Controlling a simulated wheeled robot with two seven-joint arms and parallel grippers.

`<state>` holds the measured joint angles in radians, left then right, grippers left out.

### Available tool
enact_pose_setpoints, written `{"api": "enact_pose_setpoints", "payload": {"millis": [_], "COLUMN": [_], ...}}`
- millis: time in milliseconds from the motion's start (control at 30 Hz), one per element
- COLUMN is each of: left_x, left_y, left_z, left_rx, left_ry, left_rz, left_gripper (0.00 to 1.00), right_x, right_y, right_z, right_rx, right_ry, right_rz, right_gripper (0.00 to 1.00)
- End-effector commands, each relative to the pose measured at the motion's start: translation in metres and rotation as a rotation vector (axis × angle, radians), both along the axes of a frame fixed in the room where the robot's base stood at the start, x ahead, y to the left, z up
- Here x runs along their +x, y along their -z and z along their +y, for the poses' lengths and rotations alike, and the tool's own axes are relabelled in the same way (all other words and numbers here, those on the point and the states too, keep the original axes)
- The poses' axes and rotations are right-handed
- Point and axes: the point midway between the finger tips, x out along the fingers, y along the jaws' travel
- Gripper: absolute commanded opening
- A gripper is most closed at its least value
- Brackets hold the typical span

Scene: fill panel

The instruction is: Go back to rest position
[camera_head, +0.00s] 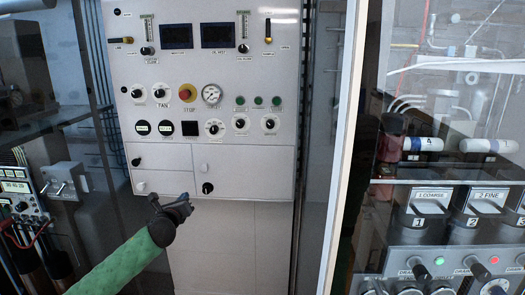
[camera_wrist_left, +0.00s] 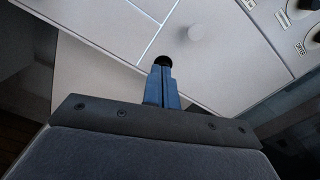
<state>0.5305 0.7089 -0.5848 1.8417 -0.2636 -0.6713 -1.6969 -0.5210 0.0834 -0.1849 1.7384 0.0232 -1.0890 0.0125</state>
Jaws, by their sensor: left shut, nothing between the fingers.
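My left gripper (camera_head: 181,203) is at the end of the green-sleeved arm that comes in from the lower left in the head view. It is in front of the lower edge of the white control panel (camera_head: 245,75), near the lower drawers or doors with black and white knobs. In the left wrist view its blue fingers (camera_wrist_left: 162,85) are together with nothing between them, and their tips overlap a black round knob (camera_wrist_left: 163,61) on the panel. I cannot tell whether they touch it. My right gripper is not in view.
The panel carries dials, a gauge (camera_head: 212,95), a red stop button (camera_head: 186,92) and two dark displays. A pale door frame edge (camera_head: 345,140) stands right of it. Beyond are switch boxes (camera_head: 430,208) and bottles behind glass. An instrument (camera_head: 20,195) with cables stands at the left.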

Motion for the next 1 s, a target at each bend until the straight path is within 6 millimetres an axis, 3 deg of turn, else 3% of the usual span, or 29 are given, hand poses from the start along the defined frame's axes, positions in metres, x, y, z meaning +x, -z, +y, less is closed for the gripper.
{"api": "enact_pose_setpoints", "payload": {"millis": [567, 667, 767, 1000], "left_x": [0.008, 0.007, 0.001, -0.042], "left_y": [0.021, 0.037, 0.068, 0.188], "left_z": [0.043, 0.044, 0.041, 0.02], "left_rx": [-1.151, -1.346, -1.54, -1.931], "left_ry": [-0.267, -0.33, -0.411, -0.676], "left_rz": [0.09, 0.101, 0.123, 0.2], "left_gripper": [0.0, 0.0, 0.0, 0.0], "right_x": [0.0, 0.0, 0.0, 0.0], "right_y": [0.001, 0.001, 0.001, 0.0], "right_z": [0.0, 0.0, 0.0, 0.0], "right_rx": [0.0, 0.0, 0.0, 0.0], "right_ry": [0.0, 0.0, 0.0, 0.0], "right_rz": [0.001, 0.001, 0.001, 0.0], "right_gripper": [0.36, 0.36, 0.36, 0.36]}}
